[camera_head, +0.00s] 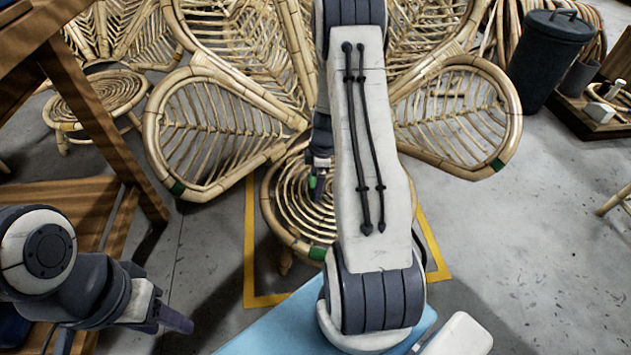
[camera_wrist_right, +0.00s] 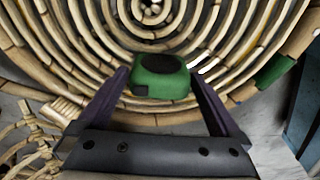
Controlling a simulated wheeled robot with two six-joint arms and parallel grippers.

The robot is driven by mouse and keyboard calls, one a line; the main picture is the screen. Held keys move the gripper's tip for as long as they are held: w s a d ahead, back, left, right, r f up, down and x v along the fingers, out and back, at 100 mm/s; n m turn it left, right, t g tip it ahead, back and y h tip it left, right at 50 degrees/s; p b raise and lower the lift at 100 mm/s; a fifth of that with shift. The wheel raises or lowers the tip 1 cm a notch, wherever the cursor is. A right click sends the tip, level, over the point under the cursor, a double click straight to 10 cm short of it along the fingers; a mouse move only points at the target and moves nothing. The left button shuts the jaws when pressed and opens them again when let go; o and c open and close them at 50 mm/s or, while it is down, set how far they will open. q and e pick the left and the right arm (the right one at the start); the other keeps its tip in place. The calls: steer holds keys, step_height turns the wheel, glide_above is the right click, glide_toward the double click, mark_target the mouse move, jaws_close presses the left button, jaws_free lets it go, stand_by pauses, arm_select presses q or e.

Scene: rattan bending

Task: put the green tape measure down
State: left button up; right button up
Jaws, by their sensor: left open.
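The green tape measure (camera_wrist_right: 160,77), with a dark round face on top, sits between the two fingers of my right gripper (camera_wrist_right: 160,82), which looks shut on it. Behind it in the right wrist view is the coiled rattan seat (camera_wrist_right: 60,62). In the head view the right gripper (camera_head: 318,175) and a bit of the green tape measure (camera_head: 312,182) show over the round seat (camera_head: 285,210), partly hidden by my arm. I cannot tell whether the tape measure touches the seat. My left gripper (camera_head: 178,319) is at the lower left, open and empty.
Leaf-shaped rattan panels (camera_head: 215,135) spread around the round seat, with another panel at right (camera_head: 458,120). Yellow floor lines (camera_head: 250,240) frame it. A wooden rack (camera_head: 85,200) stands at left and a dark bin (camera_head: 548,55) at back right. The right floor is mostly clear.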

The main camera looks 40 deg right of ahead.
step_height(320, 180, up, 12)
steer(key=d+p, duration=0.1)
steer(key=p, duration=0.7)
steer(key=s+a+r+m, duration=0.1)
steer(key=a+r, duration=0.4)
steer(key=a, duration=0.5)
steer(key=a+r, duration=0.6)
steer(key=a, duration=0.4)
steer(key=s+a+r+m, duration=0.1)
steer(key=s+a+r, duration=0.2)
steer(key=s+a, duration=0.4)
steer(key=s+a+r+m, duration=0.2)
steer(key=s+a+r, duration=0.2)
steer(key=s+a, duration=0.4)
steer(key=s, duration=0.5)
steer(key=shift+s+r+g, duration=0.2)
steer(key=shift+g, duration=0.2)
